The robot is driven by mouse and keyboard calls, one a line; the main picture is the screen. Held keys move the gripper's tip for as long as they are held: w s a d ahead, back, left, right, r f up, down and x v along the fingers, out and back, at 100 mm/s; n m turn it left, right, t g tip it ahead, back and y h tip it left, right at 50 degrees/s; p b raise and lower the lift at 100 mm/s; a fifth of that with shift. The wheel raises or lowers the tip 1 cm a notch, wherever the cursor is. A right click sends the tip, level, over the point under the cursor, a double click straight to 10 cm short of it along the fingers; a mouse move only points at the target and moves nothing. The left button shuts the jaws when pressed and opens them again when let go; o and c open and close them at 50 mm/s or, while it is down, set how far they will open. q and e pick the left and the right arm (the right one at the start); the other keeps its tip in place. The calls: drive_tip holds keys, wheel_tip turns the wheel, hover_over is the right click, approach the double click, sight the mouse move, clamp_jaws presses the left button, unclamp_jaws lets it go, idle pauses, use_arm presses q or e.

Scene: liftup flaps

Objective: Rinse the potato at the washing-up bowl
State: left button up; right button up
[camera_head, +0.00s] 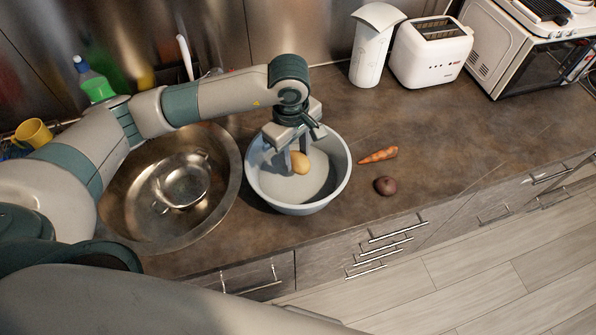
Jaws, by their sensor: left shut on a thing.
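A tan potato (299,163) is held by my left gripper (294,157), which is shut on it. The potato is over or inside the light grey washing-up bowl (335,166); I cannot tell whether it touches the bowl's contents. The bowl stands on the brown counter to the right of the sink and has a pale surface inside. My left arm reaches in from the left, above the sink. The right gripper does not show.
A round metal sink (228,190) holds a metal pot (183,181). A carrot (378,155) and a dark round vegetable (386,186) lie right of the bowl. A white toaster (431,51), a white appliance (372,48) and a microwave (500,45) stand behind. The right counter is clear.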

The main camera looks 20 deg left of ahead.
sight(295, 155)
use_arm(q)
drive_tip(key=shift+r+p, duration=0.75)
drive_tip(key=shift+r, duration=2.45)
wheel_tip(295, 155, up, 4)
drive_tip(key=shift+f, duration=0.1)
idle(0.7)
idle(0.7)
